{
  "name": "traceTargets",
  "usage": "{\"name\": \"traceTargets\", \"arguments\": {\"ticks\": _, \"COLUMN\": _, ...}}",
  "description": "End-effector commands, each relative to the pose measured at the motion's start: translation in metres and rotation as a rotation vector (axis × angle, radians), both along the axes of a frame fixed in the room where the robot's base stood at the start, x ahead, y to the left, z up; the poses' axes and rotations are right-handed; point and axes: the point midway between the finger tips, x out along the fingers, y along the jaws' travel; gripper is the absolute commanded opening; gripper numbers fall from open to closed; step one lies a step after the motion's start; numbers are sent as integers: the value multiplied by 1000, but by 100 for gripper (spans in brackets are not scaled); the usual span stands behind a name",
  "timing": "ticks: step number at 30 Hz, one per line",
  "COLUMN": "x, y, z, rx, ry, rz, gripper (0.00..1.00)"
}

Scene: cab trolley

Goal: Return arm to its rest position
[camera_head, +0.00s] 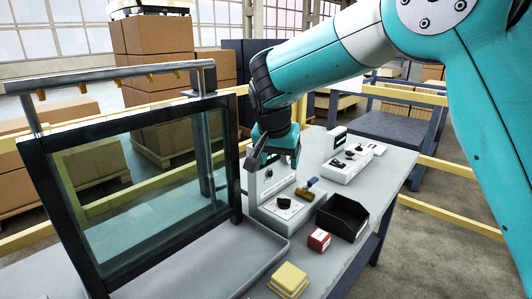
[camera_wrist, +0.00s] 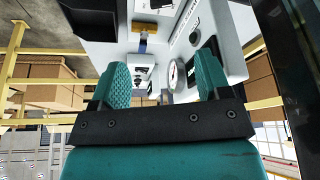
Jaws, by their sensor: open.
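My gripper (camera_head: 272,165) is at the end of my teal arm, which reaches in from the upper right. A round dial (camera_wrist: 174,72) on white housing shows between the fingers there. In the head view the fingers hide part of the instrument's panel; I cannot tell whether they touch it.
A framed glass panel (camera_head: 150,165) stands close left of my gripper, above a grey tray (camera_head: 215,262). A black bin (camera_head: 342,216), a red box (camera_head: 318,240) and a yellow block (camera_head: 288,280) lie in front. A second white instrument (camera_head: 345,168) stands behind right. The table's right side (camera_head: 395,165) is clear.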

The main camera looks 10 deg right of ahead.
Motion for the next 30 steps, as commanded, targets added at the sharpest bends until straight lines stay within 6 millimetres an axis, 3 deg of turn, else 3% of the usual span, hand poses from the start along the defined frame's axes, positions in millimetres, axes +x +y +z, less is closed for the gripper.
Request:
{"name": "traceTargets", "arguments": {"ticks": 2, "x": -15, "y": -3, "z": 11, "rx": 13, "ry": 20, "rz": 65, "gripper": 70}}
{"name": "traceTargets", "arguments": {"ticks": 5, "x": -54, "y": -6, "z": 28, "rx": 43, "ry": 70, "rz": 234, "gripper": 70}}
{"name": "traceTargets", "arguments": {"ticks": 12, "x": -208, "y": -5, "z": 53, "rx": 176, "ry": 180, "rz": 794, "gripper": 70}}
{"name": "traceTargets", "arguments": {"ticks": 15, "x": -267, "y": 0, "z": 55, "rx": 233, "ry": 192, "rz": 983, "gripper": 70}}
{"name": "traceTargets", "arguments": {"ticks": 18, "x": -308, "y": 3, "z": 54, "rx": 276, "ry": 193, "rz": 1112, "gripper": 70}}
{"name": "traceTargets", "arguments": {"ticks": 22, "x": -333, "y": 8, "z": 52, "rx": 303, "ry": 191, "rz": 1192, "gripper": 70}}
{"name": "traceTargets", "arguments": {"ticks": 30, "x": -336, "y": 8, "z": 51, "rx": 308, "ry": 193, "rz": 1203, "gripper": 70}}
